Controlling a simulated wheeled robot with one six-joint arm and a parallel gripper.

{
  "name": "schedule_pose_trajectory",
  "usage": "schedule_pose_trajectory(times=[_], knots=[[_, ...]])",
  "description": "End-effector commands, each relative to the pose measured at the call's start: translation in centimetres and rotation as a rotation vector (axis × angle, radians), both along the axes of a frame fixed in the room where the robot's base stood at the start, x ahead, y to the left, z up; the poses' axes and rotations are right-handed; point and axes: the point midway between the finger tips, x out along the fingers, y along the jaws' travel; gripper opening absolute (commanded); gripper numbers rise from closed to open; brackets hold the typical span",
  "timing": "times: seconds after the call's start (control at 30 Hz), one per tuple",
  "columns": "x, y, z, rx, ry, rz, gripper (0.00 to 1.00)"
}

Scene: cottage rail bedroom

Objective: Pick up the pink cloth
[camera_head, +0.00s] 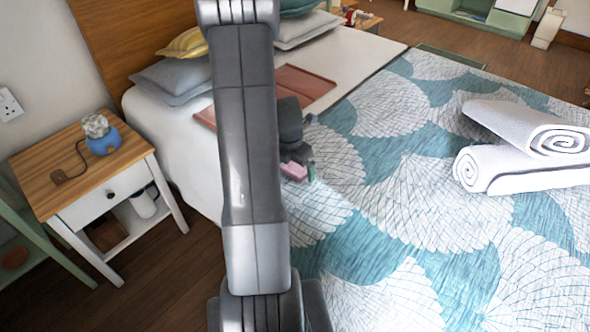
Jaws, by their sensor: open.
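A small pink item (293,171), which looks like the pink cloth, shows just right of my arm, low by the patterned bedspread (405,185). My gripper (299,160) is open and sits right at the pink item, partly hidden behind my arm. I cannot tell whether the fingers touch it or stand around it. A small green bit (311,171) shows beside it; I cannot tell what it is.
Two rolled white towels (520,165) lie on the bed at right. A reddish-brown flat item (305,85) lies near the pillows (172,78). A wooden nightstand (75,185) with a blue object (103,140) stands at left. The front bedspread is clear.

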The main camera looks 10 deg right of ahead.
Motion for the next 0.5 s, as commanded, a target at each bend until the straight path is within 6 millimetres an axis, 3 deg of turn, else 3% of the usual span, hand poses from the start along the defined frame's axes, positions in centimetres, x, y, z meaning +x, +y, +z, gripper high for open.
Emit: schedule_pose_trajectory(times=[0.07, 0.3, 0.5], knots=[[0.01, 0.0, 0.03, 0.0, 0.0, 0.0, 1.0], [0.02, 0.01, 0.06, 0.0, 0.0, 0.0, 0.56], [0.02, 0.01, 0.08, -0.001, -0.001, 0.0, 0.55]])
